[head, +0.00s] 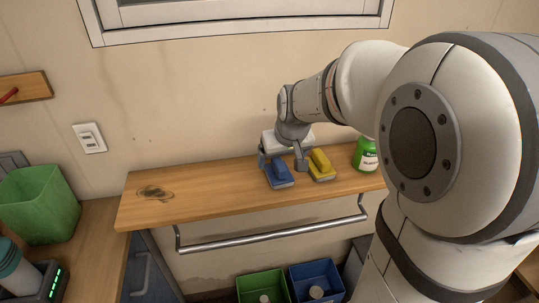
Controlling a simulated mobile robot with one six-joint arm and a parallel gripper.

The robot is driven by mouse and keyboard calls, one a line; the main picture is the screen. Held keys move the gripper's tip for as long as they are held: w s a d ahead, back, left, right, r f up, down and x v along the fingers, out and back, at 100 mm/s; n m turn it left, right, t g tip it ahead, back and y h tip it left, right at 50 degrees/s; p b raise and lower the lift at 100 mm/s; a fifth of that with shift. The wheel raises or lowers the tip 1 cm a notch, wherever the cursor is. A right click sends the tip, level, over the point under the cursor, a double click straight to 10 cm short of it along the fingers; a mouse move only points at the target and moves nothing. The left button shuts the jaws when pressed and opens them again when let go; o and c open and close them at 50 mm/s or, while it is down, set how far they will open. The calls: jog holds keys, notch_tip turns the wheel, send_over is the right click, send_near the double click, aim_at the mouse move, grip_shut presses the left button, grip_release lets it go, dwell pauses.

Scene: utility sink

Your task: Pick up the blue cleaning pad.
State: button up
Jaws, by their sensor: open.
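The blue cleaning pad (278,174) lies on the wooden shelf, with a grey layer along its bottom edge. My gripper (281,164) is open at the far end of my arm, pointing down at the blue pad. One finger shows at the pad's left and the other at its right, between it and the yellow pad (321,164). Whether either finger touches a pad cannot be told from this view. The gripper's body hides the area behind the blue pad.
The wooden shelf (208,188) is clear left of the pads. A green can (366,155) stands to the right, partly hidden by my arm. A metal rail (270,234) runs below. Green (262,286) and blue (316,281) bins stand underneath.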

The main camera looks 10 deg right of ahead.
aim_at(279, 162)
jog(key=x, duration=0.5)
jog(key=shift+w+a+f, duration=0.1)
jog(key=shift+w+f, duration=0.05)
jog(key=shift+w, duration=0.05)
jog(key=c, duration=1.1)
notch_tip(279, 162, up, 10)
jog(key=shift+r, duration=0.1)
